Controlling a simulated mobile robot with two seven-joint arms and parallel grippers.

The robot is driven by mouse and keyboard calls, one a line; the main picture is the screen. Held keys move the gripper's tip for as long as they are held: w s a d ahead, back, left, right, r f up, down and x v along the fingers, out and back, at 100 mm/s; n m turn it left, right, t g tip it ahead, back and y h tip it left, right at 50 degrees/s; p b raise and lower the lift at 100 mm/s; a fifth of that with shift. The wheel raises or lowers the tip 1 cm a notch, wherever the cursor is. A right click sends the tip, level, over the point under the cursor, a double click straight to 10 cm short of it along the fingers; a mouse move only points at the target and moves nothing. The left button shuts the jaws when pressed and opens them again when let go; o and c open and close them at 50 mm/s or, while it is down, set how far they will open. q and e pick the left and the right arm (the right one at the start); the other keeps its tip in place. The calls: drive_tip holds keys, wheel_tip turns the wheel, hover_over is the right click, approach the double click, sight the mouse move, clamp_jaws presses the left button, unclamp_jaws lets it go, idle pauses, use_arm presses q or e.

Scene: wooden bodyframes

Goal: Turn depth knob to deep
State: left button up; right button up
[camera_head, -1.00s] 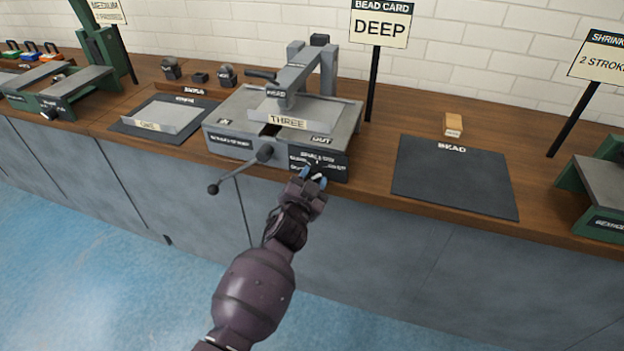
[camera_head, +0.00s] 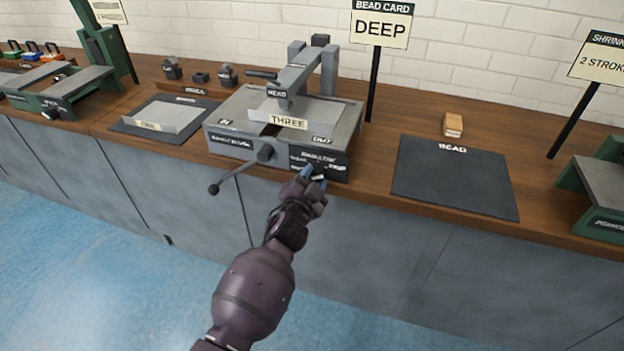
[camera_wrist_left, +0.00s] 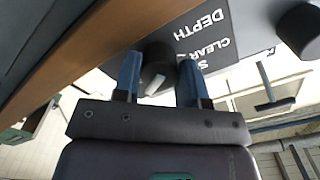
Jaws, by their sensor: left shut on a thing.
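The bead machine (camera_head: 285,120) stands on the bench, with a dark panel (camera_head: 335,165) on its front right. The depth knob (camera_wrist_left: 155,58) is a dark round knob with a white pointer mark, below the panel words DEPTH and CLEAR in the left wrist view. My left gripper (camera_head: 315,174) is at that panel, its blue fingers on either side of the knob, shut on it. The fingers also show in the left wrist view (camera_wrist_left: 160,78). In the head view the gripper hides the knob. The bead card (camera_head: 381,24) reads DEEP. My right gripper is not in view.
A crank lever (camera_head: 240,170) sticks out at the machine's front, left of my gripper. A dark mat marked BEAD (camera_head: 455,180) lies to the right, with a small wooden block (camera_head: 453,124) behind it. Another dark knob (camera_wrist_left: 300,30) shows in the wrist view.

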use_arm(q)
drive_tip(key=o, duration=0.7)
drive_tip(key=shift+o, duration=1)
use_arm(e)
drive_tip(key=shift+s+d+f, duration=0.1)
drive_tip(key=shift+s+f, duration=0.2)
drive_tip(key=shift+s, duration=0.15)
use_arm(q)
drive_tip(key=shift+s, duration=0.1)
drive_tip(key=shift+s+a+r, duration=0.1)
drive_tip(key=shift+s+a, duration=0.15)
drive_tip(key=shift+s, duration=0.3)
drive_tip(key=p+v, duration=0.2)
drive_tip(key=v, duration=0.7)
drive_tip(key=shift+s, duration=0.2)
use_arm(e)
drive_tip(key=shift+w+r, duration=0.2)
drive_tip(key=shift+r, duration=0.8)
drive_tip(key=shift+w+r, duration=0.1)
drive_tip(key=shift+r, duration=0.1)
